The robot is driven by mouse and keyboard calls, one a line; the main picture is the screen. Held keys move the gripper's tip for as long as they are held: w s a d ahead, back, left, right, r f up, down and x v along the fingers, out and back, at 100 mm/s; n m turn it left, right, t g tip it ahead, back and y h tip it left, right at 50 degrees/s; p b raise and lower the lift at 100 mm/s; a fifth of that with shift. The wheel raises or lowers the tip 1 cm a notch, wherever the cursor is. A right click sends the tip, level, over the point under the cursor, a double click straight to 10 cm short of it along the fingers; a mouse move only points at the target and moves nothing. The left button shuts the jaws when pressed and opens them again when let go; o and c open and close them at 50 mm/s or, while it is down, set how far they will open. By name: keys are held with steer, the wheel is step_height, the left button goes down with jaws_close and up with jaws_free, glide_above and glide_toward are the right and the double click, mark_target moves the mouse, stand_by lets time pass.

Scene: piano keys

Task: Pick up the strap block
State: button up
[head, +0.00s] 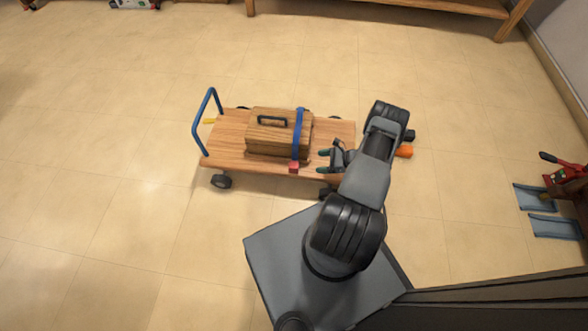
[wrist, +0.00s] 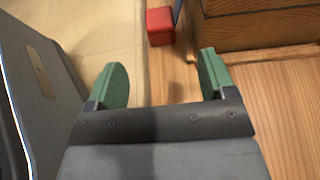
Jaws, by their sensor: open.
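The strap block, a small red block (head: 293,167), hangs at the lower end of a blue strap (head: 298,125) at the near side of a wooden case. In the wrist view the red block (wrist: 159,27) is at the top centre, beyond the fingertips, beside the cart's edge. My gripper (head: 322,161) is to the right of the block with its green fingers apart. In the wrist view my gripper (wrist: 162,72) is open and empty, with a gap between it and the block.
The wooden case (head: 265,147) with a dark handle sits on a wooden flatbed cart (head: 230,140) with a blue push bar (head: 204,115). An orange object (head: 404,151) shows beyond my arm. Red equipment (head: 568,180) stands at the far right. The floor left is clear.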

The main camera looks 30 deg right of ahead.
steer(key=b, duration=0.1)
glide_toward(294, 164)
steer(key=x, duration=0.4)
steer(key=shift+b+x, duration=1.1)
steer(key=shift+x, duration=1.55)
steer(key=shift+f, duration=0.15)
steer(key=shift+c, duration=0.3)
steer(key=c, duration=0.9)
steer(key=shift+c, duration=0.2)
